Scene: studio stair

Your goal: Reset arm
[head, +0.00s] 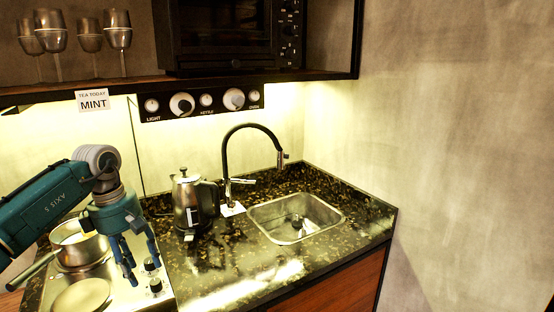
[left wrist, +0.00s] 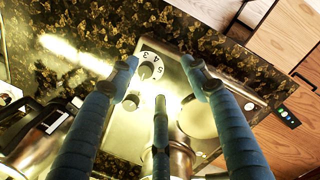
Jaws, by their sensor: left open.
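My left arm (head: 52,212), teal with grey joints, reaches in from the left in the head view. Its left gripper (head: 141,266) points down above the front right part of the steel hob (head: 118,293), near the black knobs (head: 151,275). The blue fingers are spread and hold nothing. In the left wrist view the left gripper (left wrist: 160,76) is open, with the hob and a numbered dial (left wrist: 147,70) seen between and beyond the fingers. Whether the fingertips touch the hob is unclear. My right gripper is in neither view.
A saucepan (head: 76,243) stands on the hob behind my gripper, partly hidden by the arm. A steel kettle (head: 187,205) stands to the right, then the tap (head: 226,160) and sink (head: 290,220). Glasses (head: 118,36) stand on the shelf above. The front counter (head: 215,268) is clear.

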